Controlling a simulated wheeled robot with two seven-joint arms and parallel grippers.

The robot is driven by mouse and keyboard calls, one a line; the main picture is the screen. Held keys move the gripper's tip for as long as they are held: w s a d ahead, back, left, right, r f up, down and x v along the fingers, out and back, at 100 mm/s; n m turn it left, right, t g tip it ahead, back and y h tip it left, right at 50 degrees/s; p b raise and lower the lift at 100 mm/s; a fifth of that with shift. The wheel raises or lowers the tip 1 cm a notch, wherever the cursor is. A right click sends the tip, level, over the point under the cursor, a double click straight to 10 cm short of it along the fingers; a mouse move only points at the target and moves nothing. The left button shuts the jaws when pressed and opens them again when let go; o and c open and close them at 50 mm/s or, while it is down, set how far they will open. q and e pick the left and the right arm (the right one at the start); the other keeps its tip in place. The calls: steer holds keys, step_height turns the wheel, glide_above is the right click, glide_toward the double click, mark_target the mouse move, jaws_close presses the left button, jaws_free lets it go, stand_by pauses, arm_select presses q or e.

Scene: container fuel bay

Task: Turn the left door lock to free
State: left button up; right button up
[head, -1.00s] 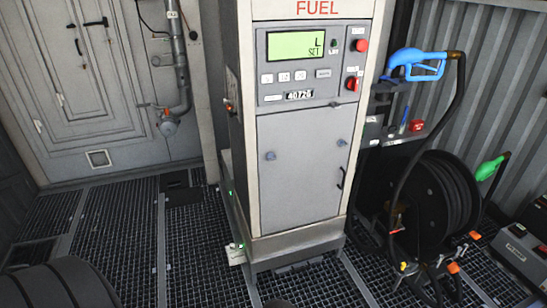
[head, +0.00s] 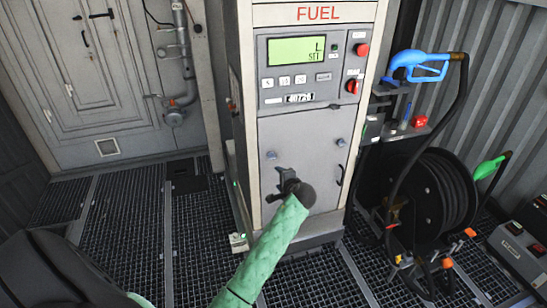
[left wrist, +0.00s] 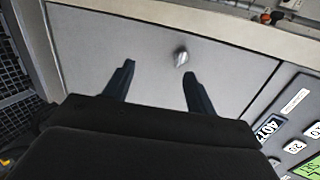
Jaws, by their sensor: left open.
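The fuel cabinet's lower door (head: 318,180) is shut. The left door lock (head: 271,155) is a small grey knob near the door's upper left; the right lock (head: 341,142) is a similar one at the upper right. My left gripper (head: 277,184) is open and empty in front of the door, just below the left lock. In the left wrist view, the left lock (left wrist: 181,57) lies beyond my left gripper's fingertips (left wrist: 159,68), close to the right-hand finger and apart from it. Which way the lock is turned is too small to tell. My right gripper is out of view.
The control panel (head: 308,68) with display and buttons is above the door. A hose reel (head: 430,195) and blue nozzle (head: 415,65) stand to the right. Grated floor (head: 120,230) is clear at the left.

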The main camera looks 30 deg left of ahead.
mark_target(273, 158)
arm_select(q)
steer(key=w+a+m+t+y, duration=0.1)
steer(key=w+a+m, duration=0.1)
steer(key=m, duration=0.4)
steer(key=w+a+m+t+y+p, duration=0.1)
steer(key=w+a+m, duration=0.2)
steer(key=m, duration=0.3)
steer(key=w+a+m+t+p, duration=0.1)
steer(key=w+a+m+t, duration=0.1)
steer(key=m, duration=0.4)
steer(key=shift+w+a+f+y, duration=0.25)
steer(key=shift+w+y, duration=0.15)
steer(key=shift+w, duration=0.15)
steer(key=shift+w+a+f, duration=0.15)
steer(key=shift+w+a, duration=0.25)
steer(key=shift+a, duration=0.1)
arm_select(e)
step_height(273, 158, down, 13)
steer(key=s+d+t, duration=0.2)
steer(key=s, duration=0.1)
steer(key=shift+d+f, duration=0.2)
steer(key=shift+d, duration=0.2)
arm_select(q)
steer(key=shift+c, duration=0.5)
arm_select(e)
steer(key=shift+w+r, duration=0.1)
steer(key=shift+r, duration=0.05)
